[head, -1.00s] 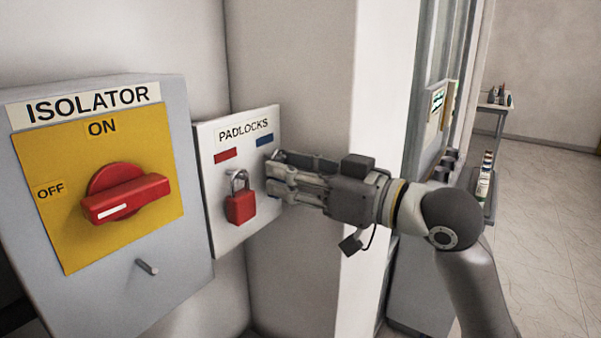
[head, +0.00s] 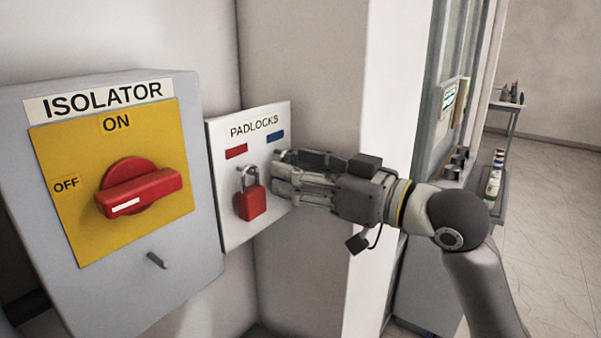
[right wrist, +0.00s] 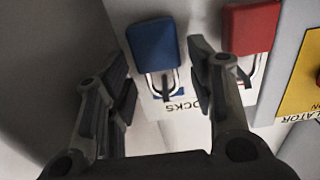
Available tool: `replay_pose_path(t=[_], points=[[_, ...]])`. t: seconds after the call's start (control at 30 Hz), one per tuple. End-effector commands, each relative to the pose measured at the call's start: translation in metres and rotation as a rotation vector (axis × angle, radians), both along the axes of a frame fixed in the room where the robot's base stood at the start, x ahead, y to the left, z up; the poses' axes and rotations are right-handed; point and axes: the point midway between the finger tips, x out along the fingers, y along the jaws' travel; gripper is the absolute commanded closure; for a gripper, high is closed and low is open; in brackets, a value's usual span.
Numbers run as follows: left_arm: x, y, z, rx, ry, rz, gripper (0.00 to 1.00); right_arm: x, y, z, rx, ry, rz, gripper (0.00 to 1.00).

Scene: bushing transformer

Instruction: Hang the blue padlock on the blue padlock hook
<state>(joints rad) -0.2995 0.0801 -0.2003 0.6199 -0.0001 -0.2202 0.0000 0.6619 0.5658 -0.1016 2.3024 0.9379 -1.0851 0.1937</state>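The blue padlock (right wrist: 153,45) shows upside down in the right wrist view, against the white padlock board (head: 227,217). Its shackle lies by the blue label (head: 275,137) and appears to be at the blue hook, but the hook itself is not clear. My right gripper (head: 279,172) is at the board below that label and hides the blue padlock in the head view. In the right wrist view my right gripper (right wrist: 162,68) has its fingers apart on both sides of the padlock, with gaps beside it. My left gripper is not in view.
A red padlock (head: 251,202) hangs under the red label, just left of my right gripper. The isolator box (head: 205,235) with its red switch (head: 140,190) and a peg (head: 158,261) stands to the left. A wall corner lies behind the gripper.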

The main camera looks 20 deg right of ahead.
Motion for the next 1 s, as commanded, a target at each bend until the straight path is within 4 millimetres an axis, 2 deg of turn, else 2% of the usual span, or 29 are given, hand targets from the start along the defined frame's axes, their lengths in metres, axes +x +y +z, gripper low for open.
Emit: replay_pose_path(t=[0.33, 0.47, 0.8, 1.0], points=[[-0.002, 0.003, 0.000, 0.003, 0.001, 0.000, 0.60, 0.000, 0.000, -0.001, -0.001, 0.001, 0.000, 0.40], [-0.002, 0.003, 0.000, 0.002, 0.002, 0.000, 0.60, -0.006, -0.005, -0.001, -0.001, 0.002, -0.001, 0.40], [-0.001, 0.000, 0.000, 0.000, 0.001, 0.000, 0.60, -0.054, -0.044, -0.002, -0.002, 0.002, -0.004, 0.40], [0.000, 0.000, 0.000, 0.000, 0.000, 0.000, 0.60, -0.077, -0.061, -0.002, -0.001, 0.004, -0.002, 0.40]])
